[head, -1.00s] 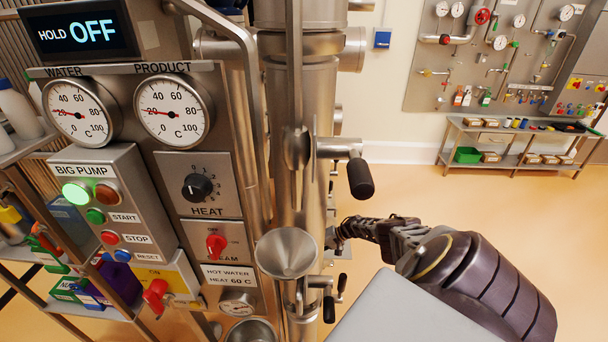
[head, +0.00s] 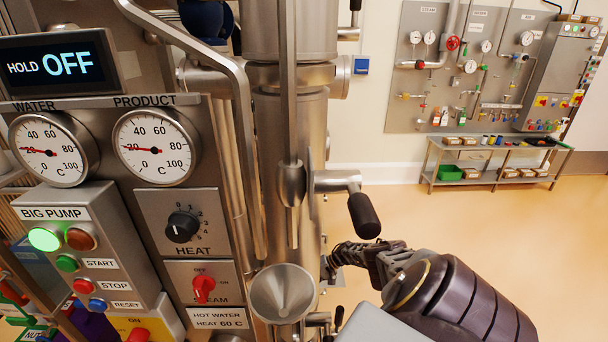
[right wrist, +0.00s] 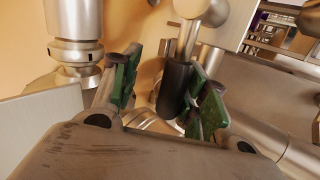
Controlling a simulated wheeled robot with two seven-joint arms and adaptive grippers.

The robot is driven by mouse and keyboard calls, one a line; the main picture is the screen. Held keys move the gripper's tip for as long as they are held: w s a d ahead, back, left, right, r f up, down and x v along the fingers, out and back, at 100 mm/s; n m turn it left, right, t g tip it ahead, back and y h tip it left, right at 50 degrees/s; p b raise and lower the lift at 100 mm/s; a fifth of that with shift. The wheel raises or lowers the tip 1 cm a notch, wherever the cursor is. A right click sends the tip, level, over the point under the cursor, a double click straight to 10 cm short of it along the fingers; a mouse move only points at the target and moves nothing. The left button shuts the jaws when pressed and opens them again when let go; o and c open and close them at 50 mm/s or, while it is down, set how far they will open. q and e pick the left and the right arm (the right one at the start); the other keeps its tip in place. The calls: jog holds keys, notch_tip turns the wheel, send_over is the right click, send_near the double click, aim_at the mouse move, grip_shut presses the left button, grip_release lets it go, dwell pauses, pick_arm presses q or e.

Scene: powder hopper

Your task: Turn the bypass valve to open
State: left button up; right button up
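A steel lever with a black grip (head: 363,215) sticks out from the upright pipe, right of centre in the head view. Smaller dark handles (head: 339,318) show low beside the funnel. No label marks which is the bypass valve. My right gripper (head: 332,264) reaches in from the lower right beside the pipe, its tips partly hidden. In the right wrist view, its green-padded fingers (right wrist: 160,92) are apart, with a black handle (right wrist: 173,88) on a steel stem between them. The handle is near the right finger; I cannot tell if they touch. My left gripper is out of view.
A steel funnel (head: 283,293) stands before the pipe. The control panel (head: 180,218) with gauges, knobs and buttons fills the left. A dark blue rounded part (head: 205,18) shows at the top. Open floor (head: 480,225) lies right, before a bench (head: 490,180).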

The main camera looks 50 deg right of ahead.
jog(key=shift+d+r, duration=0.15)
jog(key=shift+r, duration=0.15)
jog(key=v, duration=1.1)
jog(key=shift+s+r, duration=0.2)
jog(key=shift+s, duration=0.1)
dwell(0.5)
jog(key=shift+d, duration=0.2)
dwell(0.3)
